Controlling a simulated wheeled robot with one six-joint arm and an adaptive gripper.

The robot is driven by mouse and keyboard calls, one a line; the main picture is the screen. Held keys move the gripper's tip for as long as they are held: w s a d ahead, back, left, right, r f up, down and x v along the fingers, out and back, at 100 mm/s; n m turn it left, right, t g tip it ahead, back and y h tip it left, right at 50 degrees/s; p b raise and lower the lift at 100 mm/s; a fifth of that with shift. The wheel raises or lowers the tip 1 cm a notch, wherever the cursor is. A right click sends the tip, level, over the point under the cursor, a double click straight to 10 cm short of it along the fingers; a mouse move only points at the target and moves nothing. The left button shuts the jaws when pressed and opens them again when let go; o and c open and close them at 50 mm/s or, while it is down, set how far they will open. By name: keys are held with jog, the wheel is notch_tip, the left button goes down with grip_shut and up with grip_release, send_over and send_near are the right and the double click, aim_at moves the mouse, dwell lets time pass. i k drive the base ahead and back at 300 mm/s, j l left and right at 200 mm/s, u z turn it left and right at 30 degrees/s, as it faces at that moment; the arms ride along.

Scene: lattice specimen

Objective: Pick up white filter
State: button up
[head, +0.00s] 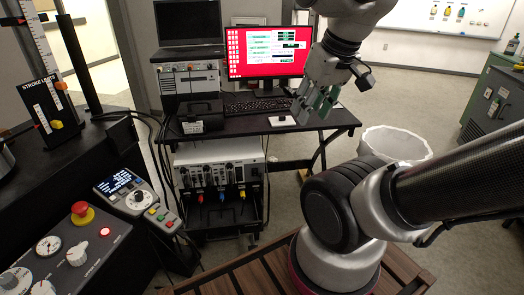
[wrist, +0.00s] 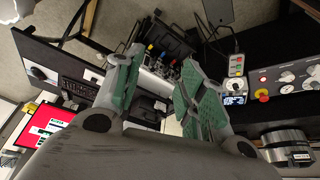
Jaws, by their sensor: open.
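My gripper (head: 315,108) hangs over the right part of the black desk in the head view, its green-padded fingers apart. In the wrist view the gripper (wrist: 163,62) is open with nothing between the fingers. I cannot clearly pick out a white filter. A white round, open vessel with a wavy rim (head: 392,138) stands behind my arm in the head view, its lower part hidden; I cannot tell if it is the filter. A small flat white item (head: 281,122) lies on the desk below and left of the gripper.
The desk (head: 245,130) holds a red-screened monitor (head: 268,52), a keyboard (head: 257,105) and a black box (head: 201,116). A white instrument (head: 216,172) with knobs stands below. A control panel with a red emergency button (head: 82,212) is at left. Open floor shows at back right.

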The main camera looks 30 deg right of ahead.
aim_at(282, 120)
jog(key=i+l, duration=0.15)
jog(key=l, duration=0.15)
jog(key=i+l+u, duration=0.1)
jog(key=l, duration=0.25)
jog(key=i+l, duration=0.25)
jog(key=i+l+u, duration=0.1)
jog(key=l, duration=0.3)
jog(key=i+l, duration=0.2)
jog(key=l, duration=0.15)
